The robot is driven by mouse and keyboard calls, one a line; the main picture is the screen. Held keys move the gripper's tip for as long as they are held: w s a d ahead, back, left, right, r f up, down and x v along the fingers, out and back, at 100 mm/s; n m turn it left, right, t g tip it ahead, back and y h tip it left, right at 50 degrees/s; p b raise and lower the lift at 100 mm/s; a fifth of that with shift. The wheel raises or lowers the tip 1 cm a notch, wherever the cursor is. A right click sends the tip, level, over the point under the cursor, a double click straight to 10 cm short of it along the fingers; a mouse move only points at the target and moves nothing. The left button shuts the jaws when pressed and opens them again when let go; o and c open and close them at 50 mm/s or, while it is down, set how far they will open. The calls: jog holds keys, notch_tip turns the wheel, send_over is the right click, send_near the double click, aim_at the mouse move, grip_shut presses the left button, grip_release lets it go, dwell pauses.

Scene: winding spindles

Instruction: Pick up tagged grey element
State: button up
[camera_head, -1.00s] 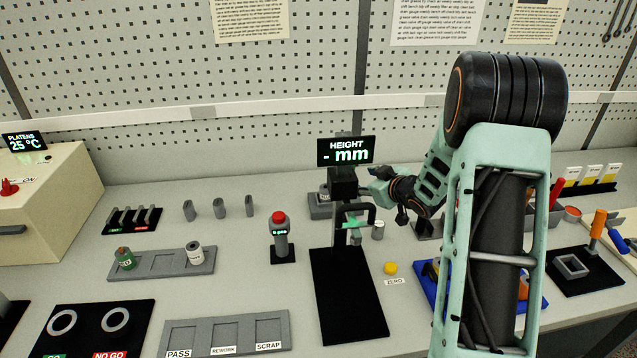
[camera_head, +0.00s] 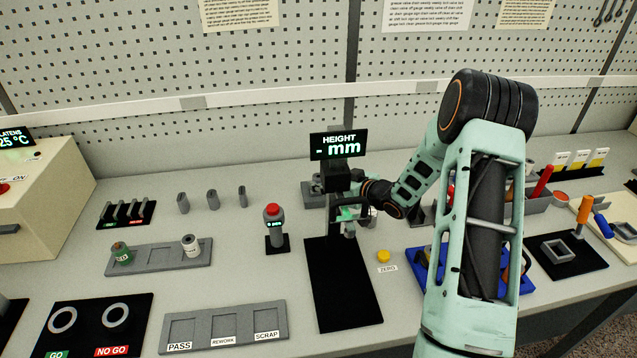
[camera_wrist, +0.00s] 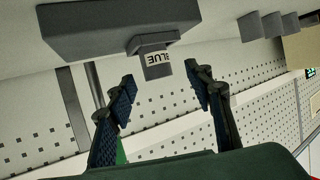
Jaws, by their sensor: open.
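The tagged grey element (camera_wrist: 156,60) shows in the wrist view, its white tag reading BLUE upside down. It sits at a larger dark grey block (camera_wrist: 125,22). My gripper (camera_wrist: 160,77) is open, with one finger on each side of the element's tagged end and gaps between. In the head view the grey block (camera_head: 311,200) stands on the bench behind the height gauge (camera_head: 335,172), and a small part of the element (camera_head: 317,184) seems to show there. My gripper's fingertips are largely hidden by the gauge and my wrist in that view.
The gauge's column and black base (camera_head: 345,300) stand in front of the block. A red-topped post (camera_head: 273,228) is to the left and a yellow button (camera_head: 384,255) to the right. Several slotted grey pieces (camera_head: 183,203) stand farther left. The pegboard is behind.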

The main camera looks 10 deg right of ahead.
aim_at(323, 181)
jog(key=x, duration=0.4)
jog(key=shift+d+f+p, duration=0.2)
jog(key=shift+f+p, duration=0.15)
grip_shut()
jog(key=shift+r, duration=0.15)
